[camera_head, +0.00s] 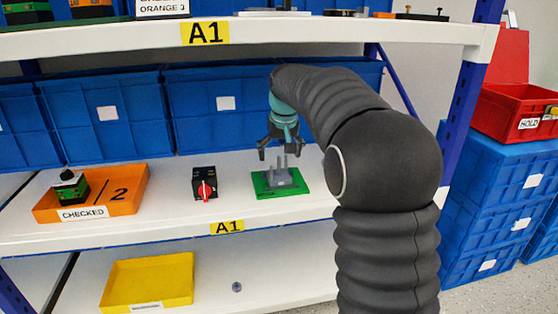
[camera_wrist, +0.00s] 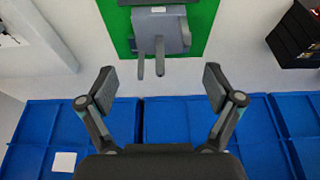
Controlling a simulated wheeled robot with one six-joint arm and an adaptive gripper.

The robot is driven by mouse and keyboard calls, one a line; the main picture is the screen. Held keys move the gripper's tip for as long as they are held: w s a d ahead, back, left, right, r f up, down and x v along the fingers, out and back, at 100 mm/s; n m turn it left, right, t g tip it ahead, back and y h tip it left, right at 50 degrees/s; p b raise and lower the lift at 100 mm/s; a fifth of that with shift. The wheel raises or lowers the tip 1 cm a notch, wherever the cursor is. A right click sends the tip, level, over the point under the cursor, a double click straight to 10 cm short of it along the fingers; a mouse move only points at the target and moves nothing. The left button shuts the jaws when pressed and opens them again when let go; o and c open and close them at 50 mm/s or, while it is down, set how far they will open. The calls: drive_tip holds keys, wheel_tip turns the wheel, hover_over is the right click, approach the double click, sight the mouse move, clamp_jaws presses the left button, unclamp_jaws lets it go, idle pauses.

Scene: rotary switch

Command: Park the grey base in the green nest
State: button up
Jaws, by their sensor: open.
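The grey base (camera_head: 280,178), a block with upright prongs, sits on the green nest (camera_head: 262,190) on the middle shelf. It stands within the green area; whether it is fully seated cannot be told. In the wrist view the grey base (camera_wrist: 165,30) shows two prongs pointing toward my gripper, with the green nest (camera_wrist: 207,12) around it. My gripper (camera_head: 281,154) is open and empty just above the base. In the wrist view the fingers of my gripper (camera_wrist: 159,84) are spread wide, apart from the base.
A black box with a red knob (camera_head: 205,184) stands left of the nest. An orange CHECKED tray (camera_head: 125,185) holds a green-and-black unit farther left. Blue bins (camera_head: 225,125) line the back. The upper shelf (camera_head: 280,36) hangs above. A yellow tray (camera_head: 148,282) is below.

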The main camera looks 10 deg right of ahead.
drive_tip(key=shift+s+r, duration=0.2)
drive_tip(key=shift+r, duration=0.5)
drive_tip(key=shift+s+r, duration=0.15)
drive_tip(key=shift+s, duration=0.1)
drive_tip(key=s+r, duration=0.3)
drive_tip(key=s, duration=0.7)
drive_tip(key=s+f+t, duration=0.1)
drive_tip(key=s+f, duration=0.4)
drive_tip(key=s, duration=0.9)
drive_tip(key=s+f, duration=0.5)
drive_tip(key=s, duration=0.8)
drive_tip(key=shift+s+t, duration=0.35)
drive_tip(key=shift+t, duration=0.05)
